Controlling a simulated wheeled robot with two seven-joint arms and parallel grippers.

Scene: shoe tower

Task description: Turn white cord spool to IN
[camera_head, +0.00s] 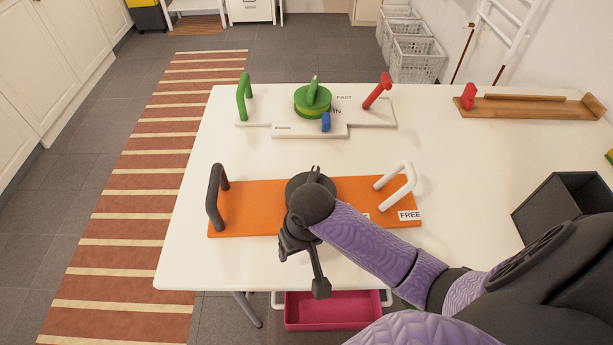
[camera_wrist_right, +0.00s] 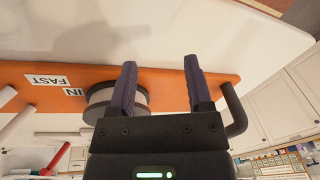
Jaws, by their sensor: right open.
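The white cord spool, with dark flanges and a pale band, stands on the orange board (camera_head: 255,205). In the right wrist view the spool (camera_wrist_right: 101,97) is left of my open fingers, and the left finger covers part of it. An upside-down IN label (camera_wrist_right: 75,92) lies beside it on the board. In the head view my right wrist hides much of the spool, and only its dark top (camera_head: 298,184) seems to show. My right gripper (camera_head: 303,272) is open and empty at the board's near edge; its fingers also show in the wrist view (camera_wrist_right: 161,68). My left gripper is out of view.
The board has a dark handle (camera_head: 214,198) at left, a white handle (camera_head: 397,183) at right and a FREE label (camera_head: 409,215). Behind it, a white board (camera_head: 260,112) carries a green spool (camera_head: 318,106). A dark open box (camera_head: 545,205) is at right. The table's left strip is clear.

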